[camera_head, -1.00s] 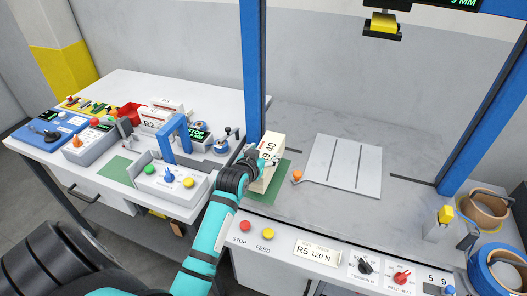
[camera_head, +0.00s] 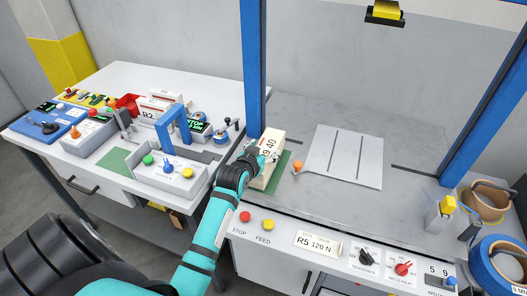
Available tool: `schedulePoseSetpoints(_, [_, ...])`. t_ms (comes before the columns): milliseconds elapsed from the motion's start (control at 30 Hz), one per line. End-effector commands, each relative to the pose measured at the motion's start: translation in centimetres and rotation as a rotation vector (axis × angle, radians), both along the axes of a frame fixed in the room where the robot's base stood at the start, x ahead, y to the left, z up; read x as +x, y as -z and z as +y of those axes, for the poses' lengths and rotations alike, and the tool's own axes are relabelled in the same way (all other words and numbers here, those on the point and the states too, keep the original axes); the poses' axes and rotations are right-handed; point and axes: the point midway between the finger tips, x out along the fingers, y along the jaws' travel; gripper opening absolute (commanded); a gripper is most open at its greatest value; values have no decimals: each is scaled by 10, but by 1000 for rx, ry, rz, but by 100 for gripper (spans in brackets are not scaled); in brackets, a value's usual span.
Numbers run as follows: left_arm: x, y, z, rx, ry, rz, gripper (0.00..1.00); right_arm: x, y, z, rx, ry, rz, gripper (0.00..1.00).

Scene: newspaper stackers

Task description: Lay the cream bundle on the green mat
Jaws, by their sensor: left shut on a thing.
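The cream bundle (camera_head: 271,146), marked with dark print, is at the left front of the grey machine table. My left gripper (camera_head: 264,160) is shut on it from the near left side. The green mat (camera_head: 277,178) shows as a strip along the right and near side of the bundle; the rest is hidden behind the bundle and gripper. The bundle is over or on the mat; I cannot tell whether its underside touches. My right gripper is not in view.
A blue post (camera_head: 254,75) stands just behind the bundle. Another green patch (camera_head: 114,159) is on the left white bench (camera_head: 120,82). Tape rolls (camera_head: 487,202) are at far right.

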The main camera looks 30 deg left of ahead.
Motion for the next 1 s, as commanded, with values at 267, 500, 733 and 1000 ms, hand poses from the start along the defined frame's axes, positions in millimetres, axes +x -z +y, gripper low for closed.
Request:
schedulePoseSetpoints(267, [1,1,0,3,0,-10,8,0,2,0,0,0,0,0])
schedulePoseSetpoints(500, [1,5,0,3,0,-10,8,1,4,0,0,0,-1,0])
schedulePoseSetpoints(733, [1,6,0,3,0,-10,79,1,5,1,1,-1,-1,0])
schedulePoseSetpoints(1000, [0,9,0,1,0,-3,96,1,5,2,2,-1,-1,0])
